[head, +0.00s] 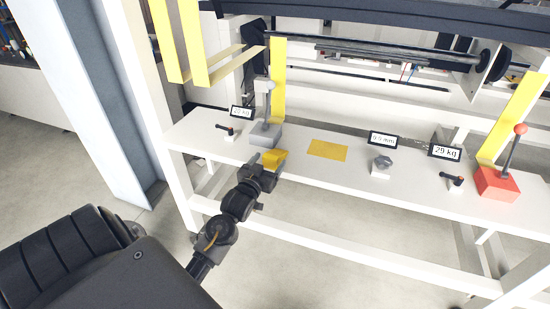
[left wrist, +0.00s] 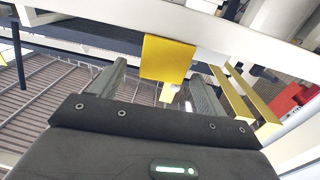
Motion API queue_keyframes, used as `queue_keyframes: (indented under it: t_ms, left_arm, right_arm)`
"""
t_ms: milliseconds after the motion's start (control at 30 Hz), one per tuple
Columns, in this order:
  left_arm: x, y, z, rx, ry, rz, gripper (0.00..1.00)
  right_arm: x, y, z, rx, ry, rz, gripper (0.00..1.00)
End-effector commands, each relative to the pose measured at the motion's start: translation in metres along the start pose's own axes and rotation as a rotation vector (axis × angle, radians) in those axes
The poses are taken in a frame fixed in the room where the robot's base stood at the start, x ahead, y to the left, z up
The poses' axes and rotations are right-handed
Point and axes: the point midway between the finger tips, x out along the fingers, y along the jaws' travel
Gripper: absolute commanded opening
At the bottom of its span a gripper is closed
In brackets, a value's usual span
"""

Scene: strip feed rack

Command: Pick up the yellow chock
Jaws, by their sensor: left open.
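The yellow chock (head: 276,158) sits at the front edge of the white shelf, just in front of the grey lever block. My left gripper (head: 266,164) is at the chock, with one finger showing just left of it and the other hard to make out. In the left wrist view, a yellow block (left wrist: 167,58), which looks like the chock, shows near the open fingertips (left wrist: 160,75), between them in the picture. I cannot tell whether the fingers touch it. My right gripper is not in view.
A grey lever block (head: 265,134) stands close behind the chock. A yellow patch (head: 327,150) lies flat on the shelf (head: 350,174) to the right. Further right are a grey knob (head: 381,165) and a red lever block (head: 496,183). A white rack post (head: 152,105) rises on the left.

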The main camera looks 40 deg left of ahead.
Motion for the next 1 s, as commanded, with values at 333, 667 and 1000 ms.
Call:
queue_keyframes:
  t_ms: [333, 667, 1000]
  left_arm:
    - [0.034, -0.002, -0.005, 0.000, -0.001, 0.000, 0.75]
    - [0.052, -0.002, -0.002, 0.001, -0.001, 0.000, 0.75]
    - [0.051, -0.002, -0.001, 0.000, -0.001, 0.000, 0.42]
  right_arm:
    - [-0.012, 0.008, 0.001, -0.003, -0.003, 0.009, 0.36]
    - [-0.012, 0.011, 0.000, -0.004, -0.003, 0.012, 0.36]
    - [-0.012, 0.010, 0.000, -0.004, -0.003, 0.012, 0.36]
